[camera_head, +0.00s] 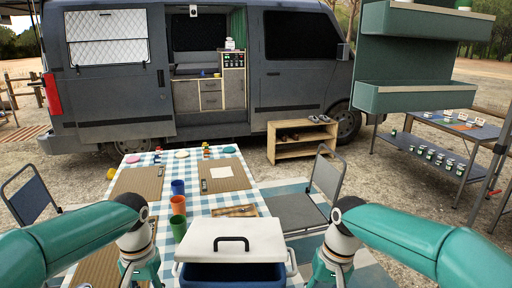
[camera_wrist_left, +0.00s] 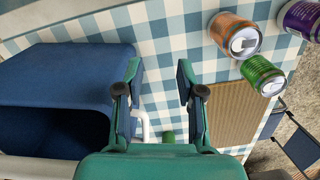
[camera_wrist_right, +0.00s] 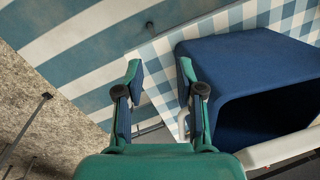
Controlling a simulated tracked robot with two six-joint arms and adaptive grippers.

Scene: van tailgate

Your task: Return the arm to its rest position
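My left gripper (camera_head: 140,272) is at the lower left of the head view, beside the left side of a cooler. In the left wrist view its two fingers (camera_wrist_left: 157,82) stand apart with nothing between them. My right gripper (camera_head: 333,274) is on the cooler's right side. In the right wrist view its fingers (camera_wrist_right: 160,80) are also apart and empty. The cooler has a white lid (camera_head: 205,240) with a dark handle and a blue body, which also shows in the left wrist view (camera_wrist_left: 75,75) and the right wrist view (camera_wrist_right: 240,65). Its lid looks raised, showing a dark inside.
A checked-cloth table holds an orange can (camera_head: 178,205), a green can (camera_head: 179,228) and a blue-purple can (camera_head: 178,187) near my left arm. Chairs (camera_head: 326,172) flank the table. A low wooden shelf (camera_head: 300,138) stands before the van (camera_head: 110,80). A green shelf unit (camera_head: 415,97) is at right.

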